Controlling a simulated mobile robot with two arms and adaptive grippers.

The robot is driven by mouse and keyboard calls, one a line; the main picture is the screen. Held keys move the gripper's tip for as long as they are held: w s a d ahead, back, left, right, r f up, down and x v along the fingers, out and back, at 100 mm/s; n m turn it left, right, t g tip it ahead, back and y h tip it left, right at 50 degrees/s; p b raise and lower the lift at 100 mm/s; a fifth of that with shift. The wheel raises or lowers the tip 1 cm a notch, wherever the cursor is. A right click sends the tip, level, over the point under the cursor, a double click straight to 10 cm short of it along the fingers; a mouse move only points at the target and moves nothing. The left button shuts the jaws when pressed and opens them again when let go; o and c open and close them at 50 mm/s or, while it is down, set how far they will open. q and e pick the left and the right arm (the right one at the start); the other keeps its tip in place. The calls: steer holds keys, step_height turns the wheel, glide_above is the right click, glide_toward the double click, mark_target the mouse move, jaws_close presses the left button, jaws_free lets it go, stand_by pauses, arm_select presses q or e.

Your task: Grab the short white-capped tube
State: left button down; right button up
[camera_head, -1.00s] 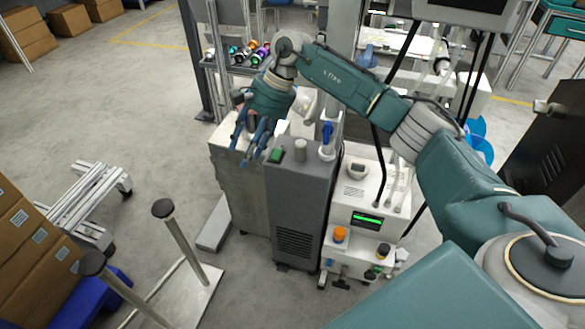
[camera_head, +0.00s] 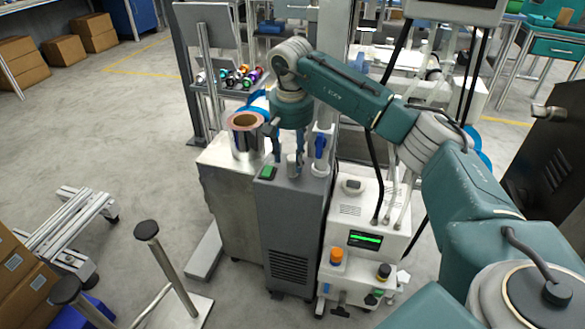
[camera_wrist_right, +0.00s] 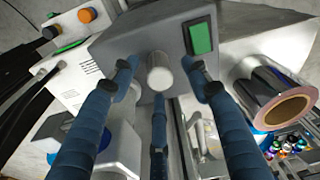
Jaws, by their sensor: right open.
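My right gripper (camera_head: 288,150) points down over the cabinet top. It is open, with its blue fingers spread around the tube in the picture. I cannot tell if any finger touches it. My left gripper is not in view.
A taller blue-and-white fitting (camera_head: 320,146) stands close on the right of the tube. A film reel (camera_head: 246,132) sits on the metal cabinet to the left. A white machine (camera_head: 355,215) with a green display stands at the right. Coloured bottles lie on a shelf behind.

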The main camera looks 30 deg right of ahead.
steer(key=shift+w+d+f, duration=0.1)
steer(key=shift+d+f, duration=0.1)
steer(key=shift+f, duration=1.2)
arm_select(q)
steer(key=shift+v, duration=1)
arm_select(e)
jaws_close()
